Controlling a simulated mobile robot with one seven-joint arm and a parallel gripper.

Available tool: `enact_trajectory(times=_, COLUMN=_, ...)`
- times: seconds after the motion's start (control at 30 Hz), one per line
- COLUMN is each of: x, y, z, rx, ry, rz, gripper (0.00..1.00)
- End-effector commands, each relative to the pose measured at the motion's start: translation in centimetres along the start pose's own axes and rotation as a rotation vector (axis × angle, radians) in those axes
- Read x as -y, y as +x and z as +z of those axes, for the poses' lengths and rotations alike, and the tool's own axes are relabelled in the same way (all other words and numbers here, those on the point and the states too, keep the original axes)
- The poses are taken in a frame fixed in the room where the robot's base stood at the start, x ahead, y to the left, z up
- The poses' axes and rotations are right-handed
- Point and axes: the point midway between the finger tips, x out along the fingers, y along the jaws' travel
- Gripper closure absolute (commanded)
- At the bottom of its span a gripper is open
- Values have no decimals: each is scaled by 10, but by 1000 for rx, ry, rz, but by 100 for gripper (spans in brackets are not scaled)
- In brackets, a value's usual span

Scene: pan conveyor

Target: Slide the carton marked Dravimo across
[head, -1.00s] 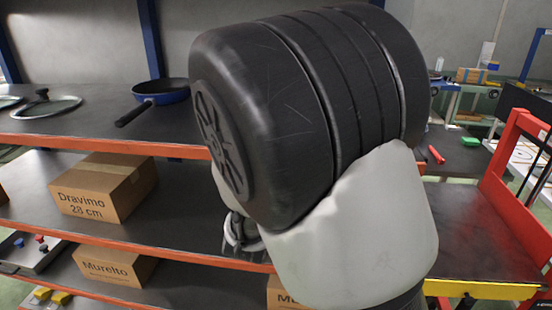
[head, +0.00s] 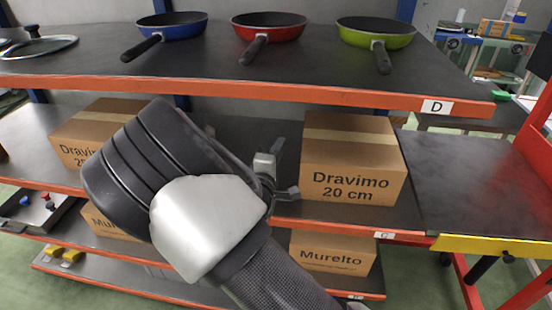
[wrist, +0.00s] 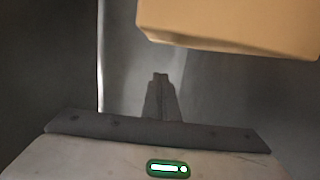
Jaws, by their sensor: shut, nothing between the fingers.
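A brown carton marked Dravimo 20 cm (head: 352,160) stands upright on the middle shelf (head: 290,209), near its right end. A second Dravimo carton (head: 88,135) stands at the left of that shelf, its size marking partly hidden by my arm. My gripper (head: 284,170) is just left of the 20 cm carton, shut and empty. In the wrist view the shut fingers (wrist: 160,85) point ahead, and a carton (wrist: 235,25) shows at upper right, apart from the fingertips in the picture. Contact cannot be told from the head view.
A dark table (head: 470,185) with a yellow front edge and red frame adjoins the shelf on the right; its top is clear. Blue, red and green pans (head: 372,30) sit on the shelf above. Murelto cartons (head: 332,252) stand on the shelf below.

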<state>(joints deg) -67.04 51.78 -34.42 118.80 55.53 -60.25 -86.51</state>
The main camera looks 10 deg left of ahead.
Motion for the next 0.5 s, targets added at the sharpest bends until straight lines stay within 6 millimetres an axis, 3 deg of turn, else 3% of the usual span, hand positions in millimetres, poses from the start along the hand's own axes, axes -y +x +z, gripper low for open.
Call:
enact_trajectory(times=0.13, x=1, y=32, z=1, rx=3, ry=0, rz=3, gripper=100)
enact_trajectory(times=0.3, x=1, y=36, z=27, rx=3, ry=1, rz=-1, gripper=100)
enact_trajectory(times=0.5, x=0, y=39, z=38, rx=0, ry=1, rz=-1, gripper=100)
